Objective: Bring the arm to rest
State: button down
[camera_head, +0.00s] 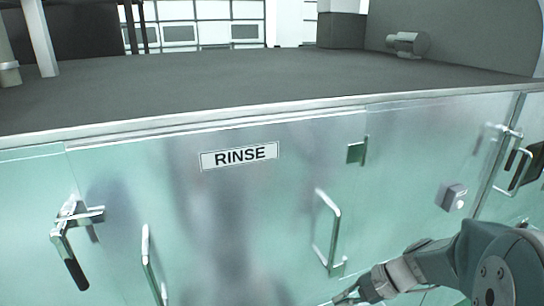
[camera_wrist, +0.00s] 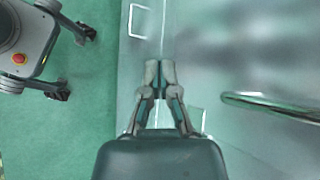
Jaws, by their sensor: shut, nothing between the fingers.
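My gripper (camera_head: 346,296) is low in the head view, right of centre, at the bottom edge. My arm reaches in from the lower right corner, in front of the pale green panel (camera_head: 235,220) marked RINSE. In the wrist view my gripper (camera_wrist: 160,68) points up the picture, with its two fingers together and nothing between them. The fingertips show against the pale panel face, and I cannot tell how far they are from it.
A bar handle (camera_head: 338,229) stands out from the panel just above my gripper. Another handle (camera_head: 147,262) and a black-gripped latch (camera_head: 65,240) are at left. A grey knob block (camera_head: 453,197) is at right. A curved metal bar (camera_wrist: 270,102) lies right of my fingers in the wrist view.

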jog(key=s+r+n+t+h, duration=0.4)
jog(key=s+r+n+h, duration=0.5)
jog(key=s, duration=0.5)
jog(key=shift+d+r+n+h, duration=0.15)
jog(key=shift+r+n+h, duration=0.15)
jog(key=shift+r+n, duration=0.5)
jog(key=shift+w+r, duration=0.1)
jog(key=shift+r, duration=0.05)
